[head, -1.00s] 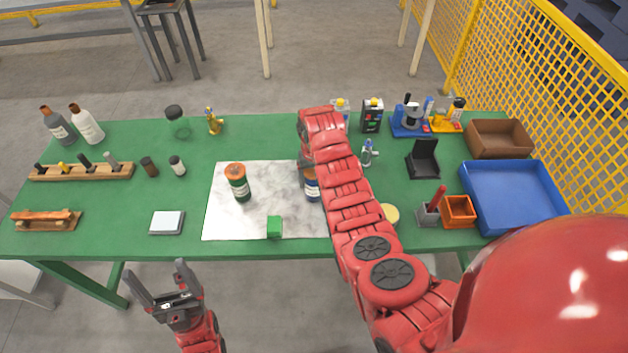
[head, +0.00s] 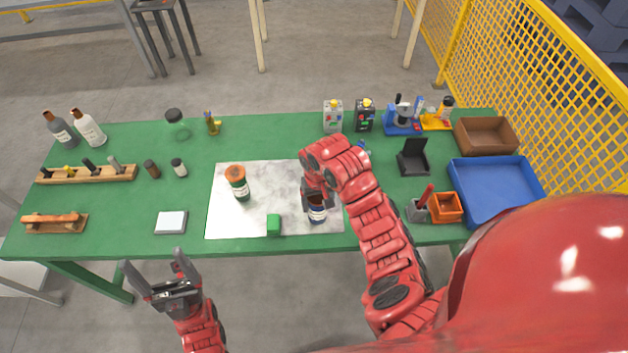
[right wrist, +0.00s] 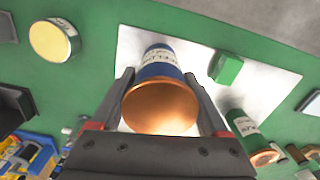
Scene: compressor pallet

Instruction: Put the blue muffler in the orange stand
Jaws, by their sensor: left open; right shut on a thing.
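The blue muffler (head: 317,214) is a blue can with a white label and a copper-coloured end. My right gripper (head: 315,200) is shut on it over the front right of the white marbled mat. In the right wrist view the muffler (right wrist: 160,70) sits between the two fingers, copper end towards the camera. I cannot tell whether it touches the mat. The orange stand (head: 446,208), a small open box shape, is at the table's right, beside a grey holder with a red handle. My left gripper (head: 162,272) is open and empty in front of the table.
A green can with an orange top (head: 237,184) and a green block (head: 273,226) are on the mat (head: 225,222). A blue tray (head: 495,190) lies right of the stand. The grey holder (head: 417,211) is just left of it.

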